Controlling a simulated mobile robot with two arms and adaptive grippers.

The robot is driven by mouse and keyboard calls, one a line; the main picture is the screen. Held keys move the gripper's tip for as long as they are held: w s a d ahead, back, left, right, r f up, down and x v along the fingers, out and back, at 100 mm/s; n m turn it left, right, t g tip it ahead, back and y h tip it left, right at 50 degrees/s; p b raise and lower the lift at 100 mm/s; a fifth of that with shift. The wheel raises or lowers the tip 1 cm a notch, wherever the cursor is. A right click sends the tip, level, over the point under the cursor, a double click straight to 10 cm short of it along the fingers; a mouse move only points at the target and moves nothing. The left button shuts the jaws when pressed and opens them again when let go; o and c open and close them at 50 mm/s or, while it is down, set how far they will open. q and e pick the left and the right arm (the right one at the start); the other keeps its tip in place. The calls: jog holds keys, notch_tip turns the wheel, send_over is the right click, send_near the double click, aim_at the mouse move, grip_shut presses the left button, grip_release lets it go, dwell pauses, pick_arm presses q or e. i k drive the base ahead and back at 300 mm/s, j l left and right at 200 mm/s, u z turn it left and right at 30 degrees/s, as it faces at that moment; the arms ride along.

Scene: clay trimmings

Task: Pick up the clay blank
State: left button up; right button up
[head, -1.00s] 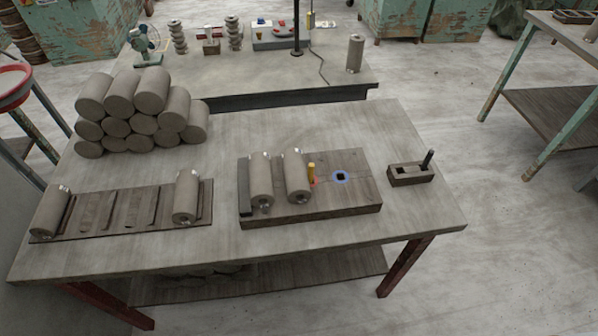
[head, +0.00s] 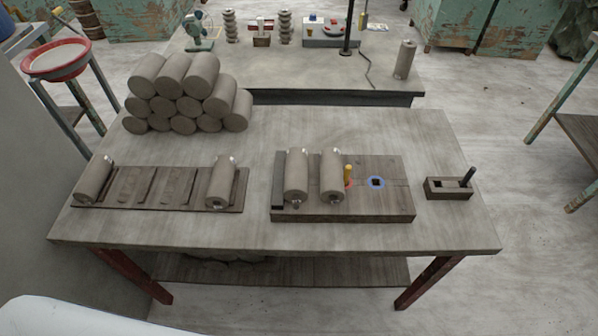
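Grey clay blanks (head: 187,92) lie stacked in a pyramid at the back left of the table. Two more clay cylinders lie on the slotted board, one at its left end (head: 94,180) and one at its right end (head: 222,183). Two clay cylinders, (head: 296,174) and (head: 332,175), lie side by side on the thick wooden block (head: 385,205). I cannot tell which one is the blank of the task. Neither of my grippers is in view.
The slotted board (head: 150,190) lies at the table's front left. A small wooden holder (head: 447,188) with a dark upright handle stands at the right. The table (head: 330,126) is bare behind the block.

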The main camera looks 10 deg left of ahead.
aim_at(88, 188)
jog(key=u, duration=1.65)
